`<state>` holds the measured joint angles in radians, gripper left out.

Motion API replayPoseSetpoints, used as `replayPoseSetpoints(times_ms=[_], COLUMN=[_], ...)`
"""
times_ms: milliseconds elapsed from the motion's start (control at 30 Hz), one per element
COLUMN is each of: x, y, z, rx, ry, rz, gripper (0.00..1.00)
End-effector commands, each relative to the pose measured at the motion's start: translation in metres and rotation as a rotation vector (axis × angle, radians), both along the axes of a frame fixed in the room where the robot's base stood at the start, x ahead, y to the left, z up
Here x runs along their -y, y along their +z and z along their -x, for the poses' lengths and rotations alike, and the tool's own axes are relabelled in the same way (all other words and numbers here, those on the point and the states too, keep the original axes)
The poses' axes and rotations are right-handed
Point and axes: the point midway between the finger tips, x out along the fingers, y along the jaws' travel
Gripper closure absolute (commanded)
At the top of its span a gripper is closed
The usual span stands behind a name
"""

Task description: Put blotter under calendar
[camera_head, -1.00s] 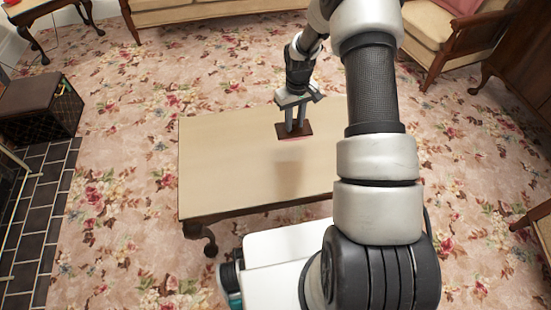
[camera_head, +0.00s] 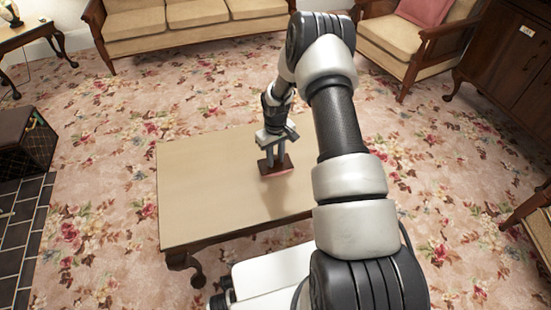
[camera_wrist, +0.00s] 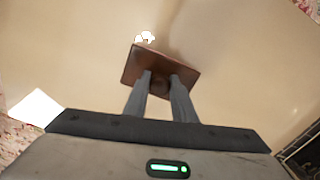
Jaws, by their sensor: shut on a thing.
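My gripper (camera_head: 275,158) is shut on a brown, flat, rectangular piece that I take to be the blotter (camera_head: 285,167). In the wrist view, the blotter (camera_wrist: 132,68) lies beyond my two grey fingers (camera_wrist: 160,85), which close on its middle. A pinkish edge shows beneath it in the head view. It hangs above the coffee table (camera_head: 195,190), with a shadow on the top. A small pale card with dark marks (camera_head: 527,31) is on the dark cabinet front at the upper right. It may be the calendar, but is too small to tell.
The tabletop looks otherwise bare. A sofa (camera_head: 195,18) stands at the back and an armchair (camera_head: 412,52) at the back right. The dark cabinet (camera_head: 500,62) stands at the right. Flowered carpet lies open around the table.

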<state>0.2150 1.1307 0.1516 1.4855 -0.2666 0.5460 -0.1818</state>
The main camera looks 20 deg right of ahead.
Motion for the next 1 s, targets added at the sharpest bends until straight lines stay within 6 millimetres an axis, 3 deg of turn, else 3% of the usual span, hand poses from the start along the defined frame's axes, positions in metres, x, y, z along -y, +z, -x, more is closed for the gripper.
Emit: replayPoseSetpoints(times_ms=[200,233,333,733,1000], x=[0.0,0.0,0.0,0.0,0.0], y=[-0.004,-0.004,-0.002,0.006,0.06], z=[0.0,0.0,0.0,0.0,-0.001], rx=[0.0,0.0,0.0,0.001,0.003], ry=[0.0,0.0,0.0,0.0,0.001], rz=[0.0,0.0,0.0,0.0,0.001], gripper=[1.0,0.75,0.58,0.58,0.58])
